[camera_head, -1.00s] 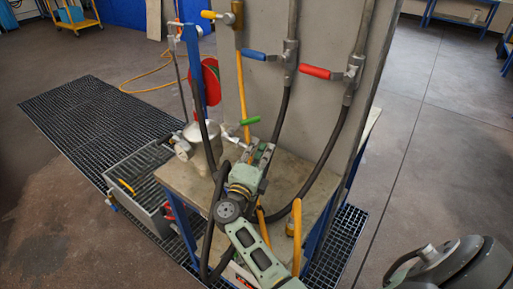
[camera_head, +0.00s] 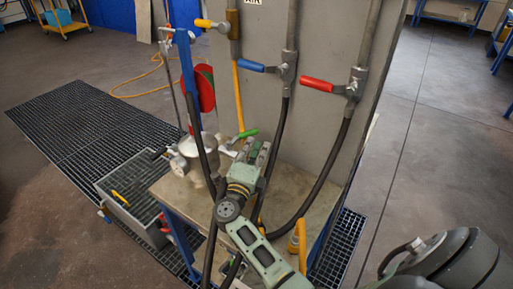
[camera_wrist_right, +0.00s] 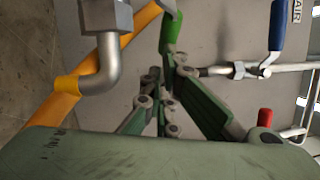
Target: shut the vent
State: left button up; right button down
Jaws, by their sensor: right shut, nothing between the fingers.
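A lever with a green handle (camera_head: 246,134) sits by the metal vessel (camera_head: 204,146) on the worktop; I take it to be the vent valve. In the right wrist view the green handle (camera_wrist_right: 173,30) stands at the top, just beyond the fingertips. My right gripper (camera_head: 259,147) is right below the green handle in the head view. Its fingers (camera_wrist_right: 165,78) are shut with nothing between them. I cannot tell whether they touch the handle. The valve body is partly hidden by the gripper. My left gripper is not in view.
Valves with yellow (camera_head: 205,23), blue (camera_head: 250,66) and red (camera_head: 316,84) handles are on the grey panel (camera_head: 320,45). Black hoses (camera_head: 335,160) hang close to my right arm. A yellow hose (camera_wrist_right: 95,75) and metal elbow (camera_wrist_right: 108,60) lie left of the fingers.

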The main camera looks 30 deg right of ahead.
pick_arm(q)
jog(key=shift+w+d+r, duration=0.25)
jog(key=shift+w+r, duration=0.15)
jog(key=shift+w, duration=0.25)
pick_arm(e)
jog(key=shift+w+d+n+t+y, duration=0.2)
jog(key=shift+d+n+t+y, duration=0.1)
jog(key=shift+n+t+y, duration=0.15)
